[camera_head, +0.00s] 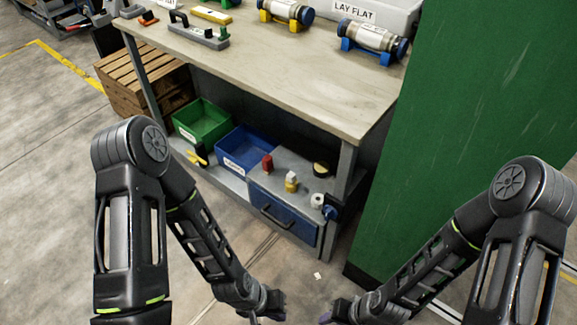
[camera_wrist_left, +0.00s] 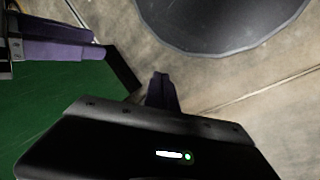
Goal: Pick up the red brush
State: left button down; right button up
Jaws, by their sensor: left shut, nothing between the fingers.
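A small red-orange item with a dark part (camera_head: 147,18), which looks like the red brush, lies on the workbench top (camera_head: 290,75) at its far left. It is too small to make out well. My left gripper (camera_head: 262,308) is low at the bottom edge of the head view, in front of the bench and well away from the brush. Its purple fingers (camera_wrist_left: 160,92) are together and empty in the left wrist view. My right gripper (camera_head: 328,317) is partly cut off at the bottom edge; purple fingers at upper left of the wrist view (camera_wrist_left: 58,40) appear to be its own.
A grey block with a black handle (camera_head: 200,32) and a yellow item (camera_head: 212,14) lie near the brush. Cylinders on yellow (camera_head: 284,12) and blue (camera_head: 372,40) cradles stand farther right. Bins and bottles fill the lower shelf. A green panel (camera_head: 480,110) stands right.

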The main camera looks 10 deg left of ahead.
aim_at(268, 166)
jog(key=j+z, duration=0.1)
jog(key=z, duration=0.25)
jog(key=j+z, duration=0.1)
jog(key=z, duration=0.3)
jog(key=i+j+z, duration=0.1)
jog(key=z, duration=0.25)
jog(key=j+z, duration=0.25)
jog(key=j, duration=0.2)
jog(key=j+z, duration=0.25)
jog(key=j, duration=0.2)
jog(key=k+j+z, duration=0.25)
jog(key=j, duration=0.15)
jog(key=j+z, duration=0.25)
jog(key=j, duration=0.15)
jog(key=k+j, duration=0.15)
jog(key=j, duration=0.25)
jog(key=k+j, duration=0.15)
jog(key=j, duration=0.25)
jog(key=k+j, duration=0.1)
jog(key=j, duration=0.3)
jog(key=k+j+z, duration=0.1)
jog(key=j, duration=0.25)
jog(key=k+j, duration=0.2)
jog(key=j, duration=0.2)
jog(key=k+j, duration=0.15)
jog(key=j, duration=0.25)
